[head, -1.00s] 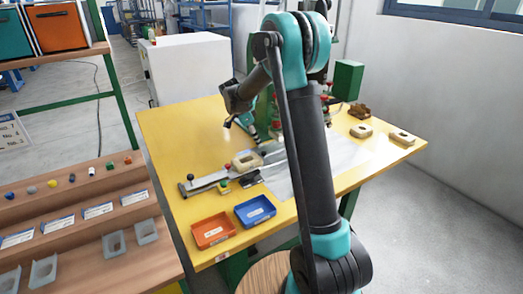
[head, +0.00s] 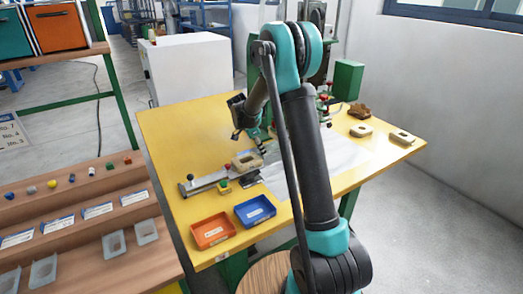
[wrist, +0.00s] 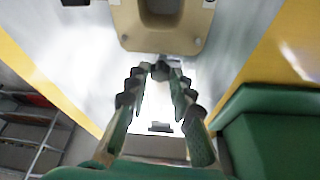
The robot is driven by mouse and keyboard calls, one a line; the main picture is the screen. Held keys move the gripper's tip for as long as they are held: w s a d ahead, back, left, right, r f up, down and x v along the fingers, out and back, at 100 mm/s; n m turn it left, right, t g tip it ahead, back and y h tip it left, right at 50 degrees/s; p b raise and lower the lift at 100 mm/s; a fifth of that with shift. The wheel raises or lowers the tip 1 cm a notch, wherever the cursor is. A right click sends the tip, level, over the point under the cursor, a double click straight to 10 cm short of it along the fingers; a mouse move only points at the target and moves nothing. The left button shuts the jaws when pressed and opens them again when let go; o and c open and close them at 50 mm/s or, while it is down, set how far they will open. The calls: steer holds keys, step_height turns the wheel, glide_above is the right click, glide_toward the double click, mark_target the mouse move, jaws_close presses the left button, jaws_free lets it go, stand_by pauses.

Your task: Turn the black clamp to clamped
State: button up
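A tan part (head: 247,160) sits on the metal fixture rail (head: 208,181) on the yellow table, and its edge shows at the top of the wrist view (wrist: 160,35). My gripper (wrist: 160,78) points down beside this part, at its right in the head view (head: 262,147). The two fingers are apart. A small dark knob (wrist: 160,70), perhaps of the black clamp, shows between or just beyond the fingertips; contact cannot be told. Another black knob (head: 190,177) stands at the rail's left end. The clamp's arm and its position are not clear.
An orange tray (head: 213,231) and a blue tray (head: 255,211) lie at the table's front edge. Two more tan parts (head: 361,131) (head: 403,136) lie at the right. A green box (head: 347,78) stands behind. The table's left rear is clear.

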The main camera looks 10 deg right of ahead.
jaws_close()
steer(key=shift+n, duration=0.3)
steer(key=n, duration=0.1)
steer(key=n+t, duration=0.1)
steer(key=n, duration=0.2)
steer(key=shift+s+d+t+y, duration=0.15)
steer(key=shift+s+t+y, duration=0.15)
steer(key=shift+t, duration=0.1)
steer(key=n+y, duration=0.1)
steer(key=n, duration=0.2)
steer(key=n+t, duration=0.1)
steer(key=n, duration=0.1)
steer(key=shift+d+n+y, duration=0.15)
steer(key=shift+n+y, duration=0.25)
steer(key=o, duration=0.6)
jaws_free()
